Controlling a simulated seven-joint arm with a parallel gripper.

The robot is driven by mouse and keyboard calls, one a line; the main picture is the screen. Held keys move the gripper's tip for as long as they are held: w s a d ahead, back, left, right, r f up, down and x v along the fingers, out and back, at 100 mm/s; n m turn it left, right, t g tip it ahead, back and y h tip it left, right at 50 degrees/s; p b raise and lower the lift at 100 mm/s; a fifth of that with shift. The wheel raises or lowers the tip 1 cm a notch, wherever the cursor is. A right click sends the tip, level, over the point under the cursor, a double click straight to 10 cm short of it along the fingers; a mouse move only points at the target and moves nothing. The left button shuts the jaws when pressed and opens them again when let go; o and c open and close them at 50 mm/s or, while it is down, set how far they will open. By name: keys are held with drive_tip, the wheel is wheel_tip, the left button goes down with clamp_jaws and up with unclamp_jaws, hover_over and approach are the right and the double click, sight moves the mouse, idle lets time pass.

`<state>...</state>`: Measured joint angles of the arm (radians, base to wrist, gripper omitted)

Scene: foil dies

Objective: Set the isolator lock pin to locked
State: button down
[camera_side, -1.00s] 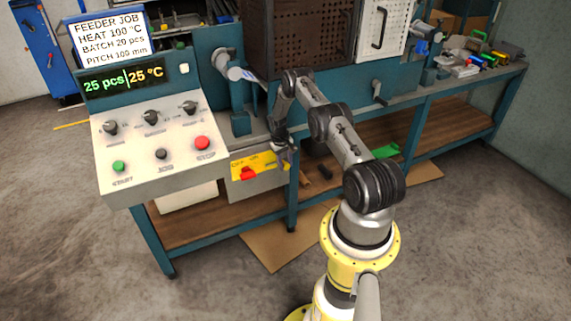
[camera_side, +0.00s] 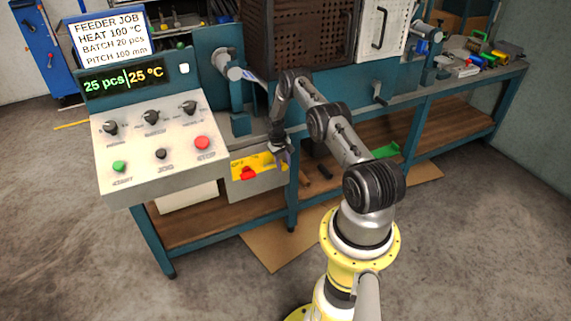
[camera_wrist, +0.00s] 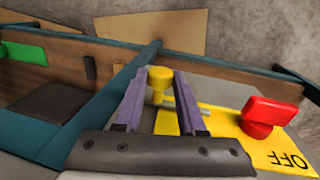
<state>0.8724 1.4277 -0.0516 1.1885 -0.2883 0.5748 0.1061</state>
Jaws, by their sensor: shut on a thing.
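The isolator lock pin shows in the wrist view as a yellow round knob (camera_wrist: 160,80) on a short stem. My gripper (camera_wrist: 160,72) has its two purple-grey fingers on either side of the knob and is shut on it. In the side view my gripper (camera_side: 283,154) is at the right end of the yellow isolator plate (camera_side: 240,163) and hides the pin there. The red isolator handle (camera_wrist: 268,116) sits on the plate beside the pin, near the word OFF; it also shows in the side view (camera_side: 248,173).
The control panel (camera_side: 155,175) with knobs and buttons stands left of the plate. A blue bench frame (camera_wrist: 95,115) and wooden shelf (camera_wrist: 225,68) run close by. A green piece (camera_side: 386,151) lies on the lower shelf.

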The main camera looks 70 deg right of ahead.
sight(274, 164)
drive_tip(key=w+a, duration=0.3)
drive_tip(key=c, duration=0.5)
unclamp_jaws()
drive_tip(key=shift+d, duration=0.1)
drive_tip(key=shift+r, duration=0.6)
wheel_tip(274, 164, up, 12)
drive_tip(key=w+a, duration=0.1)
drive_tip(key=shift+w+a+r, duration=0.15)
drive_tip(key=shift+a+r, duration=0.1)
drive_tip(key=shift+a, duration=0.1)
